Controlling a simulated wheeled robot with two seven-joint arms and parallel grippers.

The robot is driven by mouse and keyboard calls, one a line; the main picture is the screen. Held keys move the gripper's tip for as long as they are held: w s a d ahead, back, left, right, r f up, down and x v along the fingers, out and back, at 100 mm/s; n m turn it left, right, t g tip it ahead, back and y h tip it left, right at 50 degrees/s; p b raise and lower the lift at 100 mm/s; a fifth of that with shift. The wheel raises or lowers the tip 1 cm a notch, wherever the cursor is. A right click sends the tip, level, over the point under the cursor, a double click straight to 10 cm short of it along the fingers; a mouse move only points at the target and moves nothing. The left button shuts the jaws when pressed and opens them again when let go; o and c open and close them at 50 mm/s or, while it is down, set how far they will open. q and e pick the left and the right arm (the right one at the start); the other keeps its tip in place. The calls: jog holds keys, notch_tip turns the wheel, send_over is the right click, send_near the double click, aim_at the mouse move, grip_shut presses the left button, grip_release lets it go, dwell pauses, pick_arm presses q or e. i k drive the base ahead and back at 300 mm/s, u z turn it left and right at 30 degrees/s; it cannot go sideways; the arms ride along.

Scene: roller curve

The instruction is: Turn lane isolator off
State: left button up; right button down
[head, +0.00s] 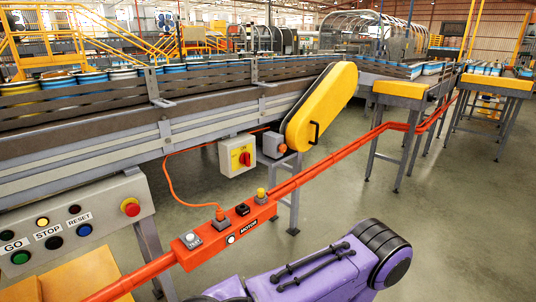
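The lane isolator (238,157) is a pale box on the conveyor's side frame, right of the picture's middle-left. It has a yellow plate with a red rotary handle (245,159) at its centre. The word ON shows at the top of the plate. The handle looks roughly upright, but it is too small to be sure. An orange cable runs from near the box down to the red rail. Neither of my grippers is in view. Only a purple arm link of mine with a black end shows at the bottom, below and right of the isolator.
A red rail (330,160) with a MOTOR box (225,235) crosses in front of the isolator. A button panel (75,225) with GO, STOP, RESET and a red emergency button (130,207) stands left. A yellow drive guard (320,105) is to the right. Open floor (420,230) lies right.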

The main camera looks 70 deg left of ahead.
aim_at(245, 159)
jog(key=u, duration=0.35)
jog(key=i, duration=0.9)
jog(key=u, duration=0.6)
